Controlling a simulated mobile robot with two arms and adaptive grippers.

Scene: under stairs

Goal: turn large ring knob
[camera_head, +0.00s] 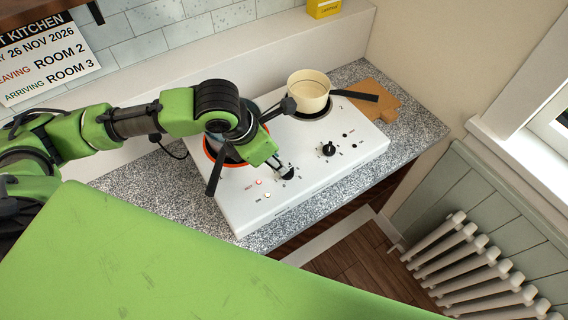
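A white two-ring hob (345,160) stands on the speckled counter. Its left ring (208,150) shows an orange-red rim and is mostly hidden by my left arm. The front panel has two black knobs: a left one (288,173) at my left gripper and a right one (327,149) standing free. Which knob belongs to the large ring cannot be read from the labels. My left gripper (279,168) points down with its fingertips at the left knob, partly covering it. Whether the fingers are closed on it cannot be told. My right gripper is not in view.
A cream pot (309,91) with a black handle stands on the right ring. A wooden board (376,98) lies at the back right of the counter. A red lamp (258,182) shows on the panel. A white radiator (465,260) stands at the lower right.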

